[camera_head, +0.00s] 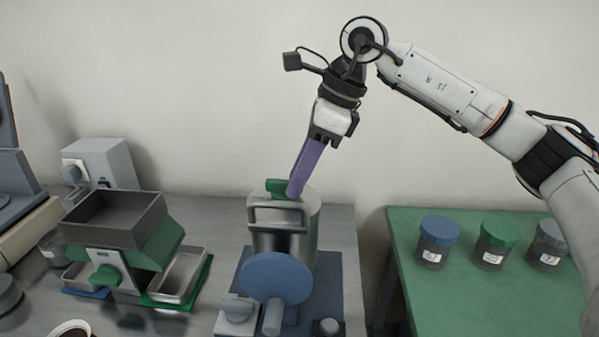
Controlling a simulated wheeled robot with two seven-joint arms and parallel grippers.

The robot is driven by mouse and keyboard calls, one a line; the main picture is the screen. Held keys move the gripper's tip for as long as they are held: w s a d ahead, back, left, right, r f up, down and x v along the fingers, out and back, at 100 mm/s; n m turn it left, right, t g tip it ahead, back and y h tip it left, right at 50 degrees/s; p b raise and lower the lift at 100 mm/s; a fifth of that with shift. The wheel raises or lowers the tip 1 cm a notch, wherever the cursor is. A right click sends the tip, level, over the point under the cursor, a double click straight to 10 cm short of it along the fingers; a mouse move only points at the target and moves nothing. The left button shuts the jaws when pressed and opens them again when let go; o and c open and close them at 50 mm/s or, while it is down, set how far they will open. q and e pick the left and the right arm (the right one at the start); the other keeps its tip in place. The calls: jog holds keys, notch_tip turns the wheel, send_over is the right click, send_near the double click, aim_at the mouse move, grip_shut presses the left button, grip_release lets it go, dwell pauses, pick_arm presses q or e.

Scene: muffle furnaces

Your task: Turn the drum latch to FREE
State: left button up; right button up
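A grey metal drum (303,242) stands on a blue base plate (327,283) at the middle of the bench, with a blue disc (276,277) on its front. A small green piece (277,187) sits at its top; it may be the latch, but no FREE marking is readable. My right gripper (294,190) reaches down from above. A long purple piece runs from it to the drum's top, right beside the green piece. I cannot tell whether it touches it, or whether the gripper is open or shut. My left gripper is not in view.
Left of the drum stand a green and grey hopper (115,218) and a metal tray (181,275). On the right, a green table (455,300) holds jars with blue (439,229), green (498,234) and grey lids. A gap separates it from the bench.

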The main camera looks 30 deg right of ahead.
grip_shut()
